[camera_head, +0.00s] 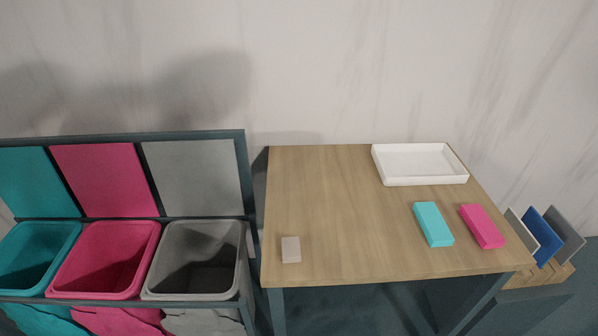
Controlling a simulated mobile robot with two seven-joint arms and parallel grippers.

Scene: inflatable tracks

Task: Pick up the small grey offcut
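The small grey offcut (291,249) lies flat on the wooden table (340,210), close to its front left corner. It is a small light grey block, and nothing touches it. Neither of my grippers shows in the head view.
A teal block (433,224) and a pink block (482,226) lie on the table's right side. A white tray (420,179) stands at the back right. Teal (20,284), pink (93,286) and grey bins (190,288) stand left of the table. The table's middle is clear.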

